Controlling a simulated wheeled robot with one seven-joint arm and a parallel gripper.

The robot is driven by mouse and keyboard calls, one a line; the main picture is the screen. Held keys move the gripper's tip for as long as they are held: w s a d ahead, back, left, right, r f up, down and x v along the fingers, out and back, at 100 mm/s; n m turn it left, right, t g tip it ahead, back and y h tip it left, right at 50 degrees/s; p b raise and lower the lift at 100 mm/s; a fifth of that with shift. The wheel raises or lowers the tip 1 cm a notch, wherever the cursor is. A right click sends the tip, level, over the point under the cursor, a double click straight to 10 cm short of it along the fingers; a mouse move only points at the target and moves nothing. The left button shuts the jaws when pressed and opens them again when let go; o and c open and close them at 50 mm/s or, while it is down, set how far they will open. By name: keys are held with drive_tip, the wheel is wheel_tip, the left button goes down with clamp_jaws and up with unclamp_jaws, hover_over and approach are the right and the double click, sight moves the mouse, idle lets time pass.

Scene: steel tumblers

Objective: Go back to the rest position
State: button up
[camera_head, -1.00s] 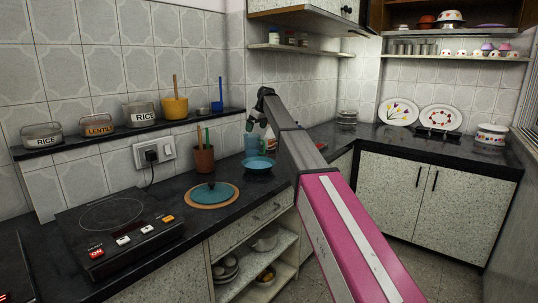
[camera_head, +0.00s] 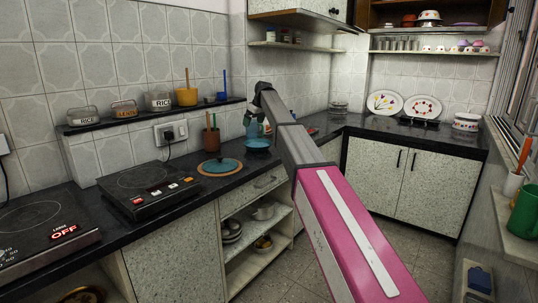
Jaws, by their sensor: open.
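My gripper (camera_head: 250,118) is at the far end of my pink and grey arm, small in the head view, above the counter near the back wall. It looks open, and I see nothing held in it. A blue bowl (camera_head: 257,144) sits on the counter just below it, with a blue-green cup (camera_head: 254,129) behind the bowl. The steel tumblers (camera_head: 400,45) stand in a row on the wall shelf at the back right, well away from my gripper.
A window ledge with a green mug (camera_head: 524,215) is at the right. The floor (camera_head: 400,240) between is clear.

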drive_tip(key=s+d+f+m+h, duration=0.1)
drive_tip(key=s+d+f+m, duration=0.1)
drive_tip(key=s+d+f, duration=0.5)
drive_tip(key=s+d+f+m+g, duration=0.15)
drive_tip(key=s+d+f, duration=0.25)
drive_tip(key=s+f, duration=0.6)
drive_tip(key=s+d+f+m+h, duration=0.15)
drive_tip(key=s+d+f, duration=0.4)
drive_tip(key=f, duration=0.65)
drive_tip(key=s+d+f+m, duration=0.1)
drive_tip(key=s+d+f, duration=0.2)
drive_tip(key=s, duration=0.6)
drive_tip(key=s+d+f+m, duration=0.2)
drive_tip(key=s+f, duration=0.4)
drive_tip(key=s, duration=0.3)
drive_tip(key=s+d+f+m+g+h, duration=0.1)
drive_tip(key=s+d+f+m, duration=0.1)
drive_tip(key=s+d+f, duration=0.3)
drive_tip(key=s, duration=0.4)
drive_tip(key=shift+s+f, duration=0.25)
drive_tip(key=shift+s, duration=0.15)
